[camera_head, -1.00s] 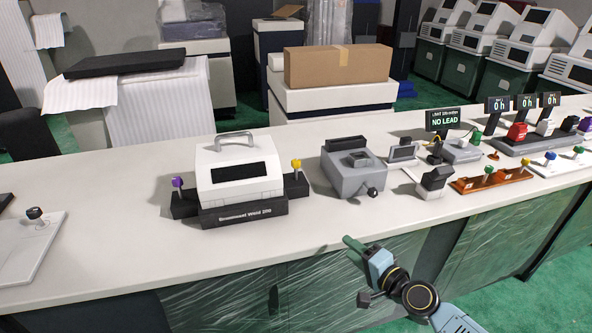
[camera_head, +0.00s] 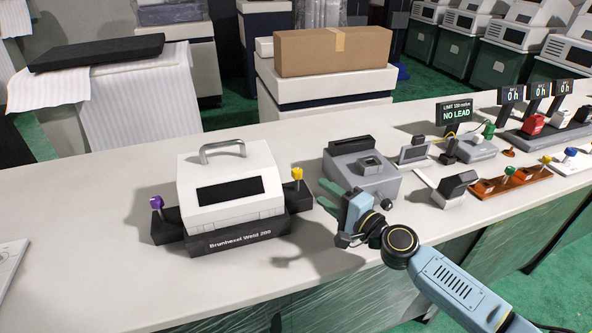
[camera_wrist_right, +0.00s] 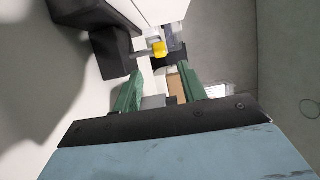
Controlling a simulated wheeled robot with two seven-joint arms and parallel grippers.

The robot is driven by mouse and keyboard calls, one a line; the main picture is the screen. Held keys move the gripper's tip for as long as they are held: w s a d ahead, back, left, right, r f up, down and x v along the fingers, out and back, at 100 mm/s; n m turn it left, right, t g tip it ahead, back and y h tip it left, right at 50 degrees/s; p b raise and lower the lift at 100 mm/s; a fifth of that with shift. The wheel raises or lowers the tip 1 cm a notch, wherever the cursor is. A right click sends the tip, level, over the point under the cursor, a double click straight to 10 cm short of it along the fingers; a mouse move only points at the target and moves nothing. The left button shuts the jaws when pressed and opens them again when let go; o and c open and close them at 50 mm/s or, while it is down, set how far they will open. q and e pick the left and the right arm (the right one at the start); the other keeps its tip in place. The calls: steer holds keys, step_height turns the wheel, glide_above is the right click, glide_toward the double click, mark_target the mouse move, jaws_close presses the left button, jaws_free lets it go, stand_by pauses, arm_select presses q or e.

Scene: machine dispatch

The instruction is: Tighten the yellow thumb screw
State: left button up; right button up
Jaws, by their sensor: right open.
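The yellow thumb screw (camera_head: 297,173) stands on the black block at the right side of the white machine (camera_head: 231,186) labelled Brunhexal Weld 200. A purple thumb screw (camera_head: 157,203) stands on the block at its left side. My right gripper (camera_head: 325,196) is open and empty, a little to the right of the yellow screw and apart from it. In the right wrist view the yellow screw (camera_wrist_right: 159,49) shows beyond the green fingers (camera_wrist_right: 158,92), roughly in line with the gap between them. My left gripper is not in view.
A grey device (camera_head: 361,170) stands close behind my right gripper. A small black-and-white device (camera_head: 455,187) and a brown rack of coloured knobs (camera_head: 510,181) stand farther right.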

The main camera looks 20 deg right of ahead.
mark_target(301, 177)
steer(key=x, duration=0.3)
steer(key=shift+w+a, duration=0.15)
steer(key=shift+w, duration=0.2)
steer(key=b+x, duration=0.1)
steer(key=x, duration=0.4)
steer(key=shift+w+a+f, duration=0.1)
steer(key=shift+w, duration=0.15)
steer(key=shift+w+a, duration=0.15)
steer(key=shift+w, duration=0.2)
steer(key=shift+w+a, duration=0.2)
steer(key=shift+w, duration=0.15)
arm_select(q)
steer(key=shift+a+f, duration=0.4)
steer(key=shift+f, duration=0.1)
